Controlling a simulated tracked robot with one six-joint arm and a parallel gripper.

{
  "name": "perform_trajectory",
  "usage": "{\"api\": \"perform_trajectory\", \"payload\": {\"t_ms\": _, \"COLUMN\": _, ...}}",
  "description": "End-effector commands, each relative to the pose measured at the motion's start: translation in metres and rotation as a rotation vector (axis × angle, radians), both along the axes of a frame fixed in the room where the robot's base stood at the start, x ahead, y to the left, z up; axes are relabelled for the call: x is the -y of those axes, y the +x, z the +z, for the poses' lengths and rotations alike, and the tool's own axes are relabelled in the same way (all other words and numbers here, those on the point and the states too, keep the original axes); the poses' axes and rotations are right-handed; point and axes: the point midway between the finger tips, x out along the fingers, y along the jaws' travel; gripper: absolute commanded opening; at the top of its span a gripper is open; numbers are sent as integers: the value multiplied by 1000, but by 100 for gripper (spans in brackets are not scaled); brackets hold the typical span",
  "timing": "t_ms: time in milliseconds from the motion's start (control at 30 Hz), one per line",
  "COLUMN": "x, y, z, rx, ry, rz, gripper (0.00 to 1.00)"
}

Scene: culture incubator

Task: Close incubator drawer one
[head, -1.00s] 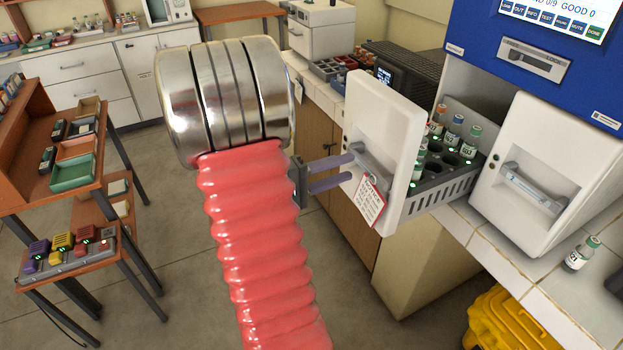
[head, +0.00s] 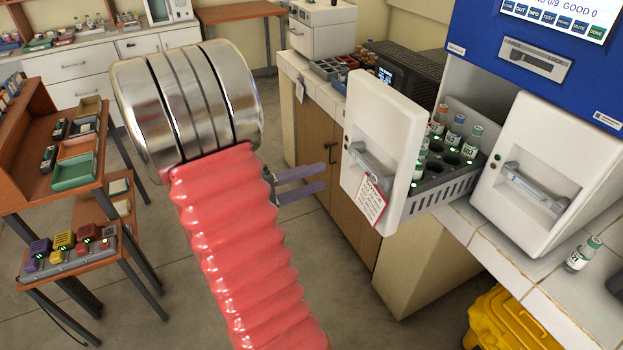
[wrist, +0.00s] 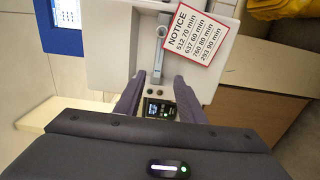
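An incubator drawer with a white front (head: 392,125) is pulled out, with several capped bottles in its grey rack (head: 455,178). Its grey handle (head: 372,165) is on the front and also shows in the wrist view (wrist: 159,48). A notice card (head: 371,200) hangs below the handle. A second white drawer front (head: 530,180) to the right sits further back, by the blue cabinet (head: 560,60). I see no drawer number. My gripper (head: 325,178) is open and empty, left of the open drawer's handle and apart from it. Its purple fingers point at the front (wrist: 160,88).
A loose bottle (head: 583,254) stands on the tiled bench at the right. A yellow bin (head: 500,318) is on the floor below. A black device (head: 405,75) stands behind the open drawer.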

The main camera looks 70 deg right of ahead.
Motion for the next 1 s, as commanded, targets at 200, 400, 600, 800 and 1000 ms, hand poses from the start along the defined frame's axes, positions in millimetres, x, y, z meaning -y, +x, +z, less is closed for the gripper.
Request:
{"api": "perform_trajectory", "payload": {"t_ms": 200, "x": -5, "y": 1, "z": 2, "rx": 13, "ry": 16, "rz": -3, "gripper": 22}}
{"api": "perform_trajectory", "payload": {"t_ms": 400, "x": -29, "y": 3, "z": 3, "rx": 80, "ry": 116, "rz": -18, "gripper": 8}}
{"api": "perform_trajectory", "payload": {"t_ms": 600, "x": -72, "y": 9, "z": -2, "rx": 193, "ry": 295, "rz": -11, "gripper": 0}}
{"api": "perform_trajectory", "payload": {"t_ms": 800, "x": -119, "y": 24, "z": -10, "rx": 318, "ry": 490, "rz": 47, "gripper": 0}}
{"api": "perform_trajectory", "payload": {"t_ms": 1000, "x": -170, "y": 45, "z": -17, "rx": 445, "ry": 689, "rz": 153, "gripper": 0}}
